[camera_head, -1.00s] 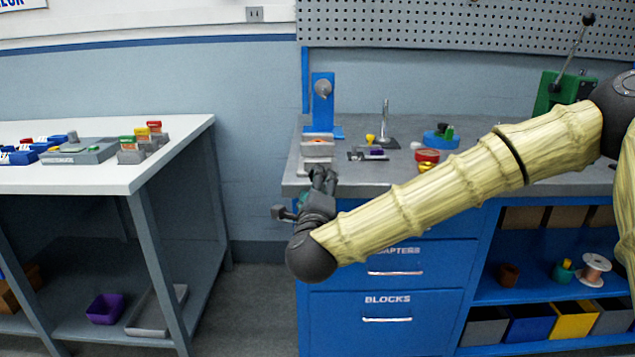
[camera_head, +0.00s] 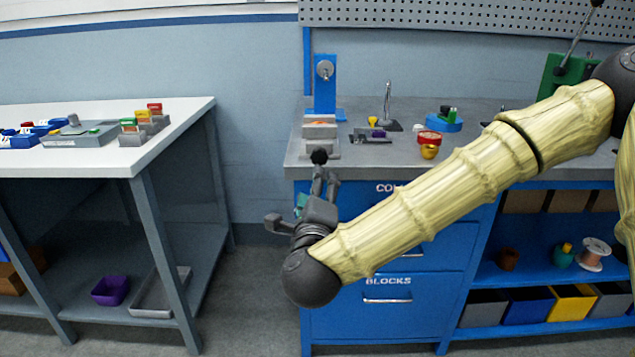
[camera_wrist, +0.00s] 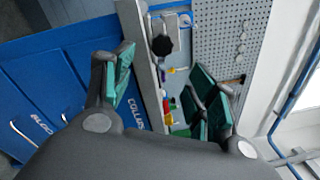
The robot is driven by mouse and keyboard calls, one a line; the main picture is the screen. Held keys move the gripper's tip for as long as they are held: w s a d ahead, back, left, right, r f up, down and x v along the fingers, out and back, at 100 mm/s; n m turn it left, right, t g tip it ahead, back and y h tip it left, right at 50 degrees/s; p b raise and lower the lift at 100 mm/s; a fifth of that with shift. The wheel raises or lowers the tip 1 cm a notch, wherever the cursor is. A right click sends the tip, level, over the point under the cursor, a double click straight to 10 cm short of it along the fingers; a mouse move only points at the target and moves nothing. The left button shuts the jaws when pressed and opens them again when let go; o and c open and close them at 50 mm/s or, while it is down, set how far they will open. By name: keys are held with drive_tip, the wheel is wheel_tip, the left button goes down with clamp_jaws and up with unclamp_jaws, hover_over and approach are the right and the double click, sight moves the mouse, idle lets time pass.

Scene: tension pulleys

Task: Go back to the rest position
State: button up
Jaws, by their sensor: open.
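My gripper (camera_head: 318,190) is at the end of my tan arm, in front of the blue workbench's left side, near the front edge of its grey top (camera_head: 400,165). In the wrist view my gripper (camera_wrist: 165,85) shows two green-padded fingers spread wide apart with nothing between them. A black knob (camera_head: 319,157) shows just above my gripper at the bench edge. The knob also shows beyond the fingers in the wrist view (camera_wrist: 162,45), apart from them.
Blue drawers (camera_head: 385,330) stand below and behind my gripper. A blue upright fixture (camera_head: 325,90), a red and gold part (camera_head: 429,146) and a green press (camera_head: 558,75) stand on the bench. A white table (camera_head: 110,160) is at the left, with floor free between.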

drive_tip(key=s+d+f+n+g+y, duration=0.1)
drive_tip(key=s+f+n+g, duration=0.25)
drive_tip(key=f, duration=0.85)
drive_tip(key=s+d+f+n+g+y, duration=0.1)
drive_tip(key=s+f+n+g, duration=0.3)
drive_tip(key=f, duration=0.8)
drive_tip(key=s+d+f+n+g+y, duration=0.15)
drive_tip(key=f+n, duration=0.45)
drive_tip(key=f, duration=0.7)
drive_tip(key=s+d+f+n+g, duration=0.3)
drive_tip(key=s+d+f, duration=0.2)
drive_tip(key=s+f, duration=0.45)
drive_tip(key=s+d+f+n+g+h, duration=0.1)
drive_tip(key=s+d+f+n+g, duration=0.3)
drive_tip(key=s+d, duration=0.5)
drive_tip(key=s+d+f+n+g+h, duration=0.25)
drive_tip(key=s+d+f, duration=0.35)
drive_tip(key=s, duration=0.5)
wheel_tip(320, 180, up, 21)
drive_tip(key=p, duration=2.1)
drive_tip(key=shift+w+a+r+y+p, duration=0.2)
drive_tip(key=shift+w+y+p, duration=0.1)
drive_tip(key=shift+w+p, duration=0.1)
